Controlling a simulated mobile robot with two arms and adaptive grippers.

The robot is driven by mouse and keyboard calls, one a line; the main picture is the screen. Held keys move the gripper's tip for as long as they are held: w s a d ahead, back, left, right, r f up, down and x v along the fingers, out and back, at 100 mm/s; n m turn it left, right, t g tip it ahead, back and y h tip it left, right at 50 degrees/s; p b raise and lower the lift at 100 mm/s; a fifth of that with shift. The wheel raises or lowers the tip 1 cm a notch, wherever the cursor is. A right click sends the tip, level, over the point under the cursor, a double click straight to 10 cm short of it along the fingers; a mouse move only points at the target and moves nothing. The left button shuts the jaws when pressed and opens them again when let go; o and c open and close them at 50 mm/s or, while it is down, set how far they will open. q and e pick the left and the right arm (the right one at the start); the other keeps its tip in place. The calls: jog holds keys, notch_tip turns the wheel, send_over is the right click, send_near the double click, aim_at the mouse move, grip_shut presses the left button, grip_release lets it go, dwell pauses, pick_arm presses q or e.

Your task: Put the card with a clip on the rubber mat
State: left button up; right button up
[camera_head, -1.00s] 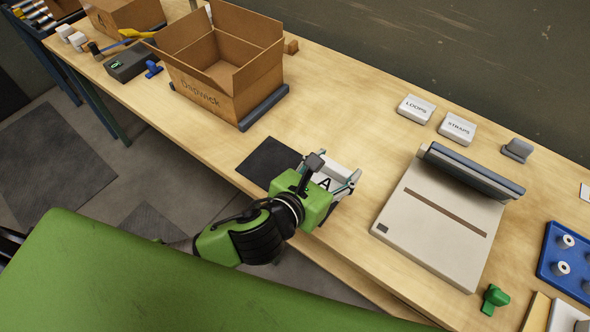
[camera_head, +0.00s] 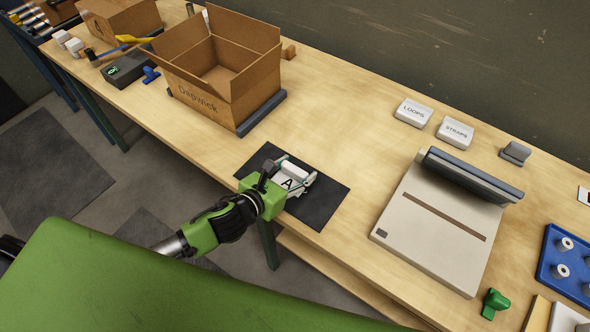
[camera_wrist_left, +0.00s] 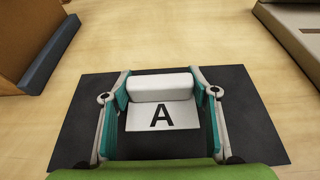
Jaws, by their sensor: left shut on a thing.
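The card with a clip (camera_head: 288,184) is a white card with a black letter A and a pale clip bar along its far edge. It also shows in the left wrist view (camera_wrist_left: 162,108). My left gripper (camera_head: 295,172) is shut on it, with a finger at each end of the clip. The black rubber mat (camera_head: 322,203) lies flat at the table's front edge, and the card is over its middle. Whether the card touches the mat I cannot tell. In the left wrist view, the mat (camera_wrist_left: 255,135) spreads out on both sides of the gripper (camera_wrist_left: 162,90). My right gripper is not in view.
An open cardboard box (camera_head: 207,97) stands behind the mat to the left. A beige device with a grey bar (camera_head: 432,225) stands to the right. White LOOPS (camera_head: 413,112) and STRAPS (camera_head: 456,132) blocks sit farther back. Bare table lies between mat and device.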

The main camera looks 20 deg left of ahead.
pick_arm(q)
jog(key=shift+f, duration=0.2)
jog(key=o, duration=1.1)
jog(key=shift+r, duration=0.1)
jog(key=shift+s+r, duration=0.1)
jog(key=b+v, duration=0.1)
jog(key=v, duration=1.1)
